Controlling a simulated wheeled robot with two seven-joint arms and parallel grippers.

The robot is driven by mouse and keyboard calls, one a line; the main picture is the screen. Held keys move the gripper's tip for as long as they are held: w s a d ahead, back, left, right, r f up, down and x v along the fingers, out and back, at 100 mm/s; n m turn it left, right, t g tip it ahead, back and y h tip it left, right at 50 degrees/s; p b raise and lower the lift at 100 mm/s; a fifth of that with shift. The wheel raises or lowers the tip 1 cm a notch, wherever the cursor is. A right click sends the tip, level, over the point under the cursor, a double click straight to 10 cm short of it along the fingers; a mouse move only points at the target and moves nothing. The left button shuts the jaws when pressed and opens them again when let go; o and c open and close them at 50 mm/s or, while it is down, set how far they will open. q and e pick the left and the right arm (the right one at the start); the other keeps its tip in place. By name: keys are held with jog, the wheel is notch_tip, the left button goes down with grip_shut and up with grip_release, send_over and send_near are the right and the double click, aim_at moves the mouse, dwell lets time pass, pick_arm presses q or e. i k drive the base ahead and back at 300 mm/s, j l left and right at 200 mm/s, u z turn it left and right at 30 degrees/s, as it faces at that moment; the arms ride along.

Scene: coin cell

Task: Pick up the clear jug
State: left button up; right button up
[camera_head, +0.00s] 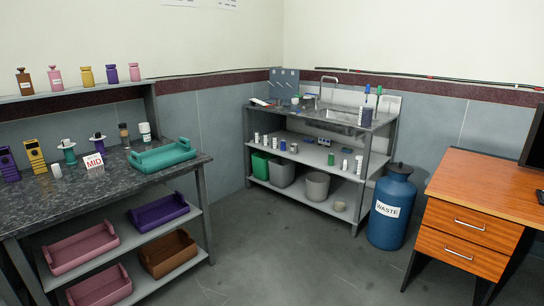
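I cannot make out a clear jug for sure in the head view. Several small containers and tools stand on the metal sink bench (290,113) at the back, too small to tell apart. More small bottles and cups stand on its middle shelf (312,156). Neither of my grippers is in view.
A dark bench (110,190) at left bears a teal tray (162,154), bottles and a "MID" sign (93,161), with coloured trays on shelves below. A blue waste bin (391,208) stands beside the sink bench. A wooden desk (480,185) is at right. The middle floor is clear.

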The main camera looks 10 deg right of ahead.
aim_at(366, 111)
jog(key=i+l+z, duration=0.15)
jog(key=i, duration=0.55)
jog(key=i+z, duration=0.2)
jog(key=i, duration=0.5)
jog(key=i+j+z, duration=0.15)
jog(key=i, duration=0.55)
jog(key=i+j+z, duration=0.2)
jog(key=i, duration=0.55)
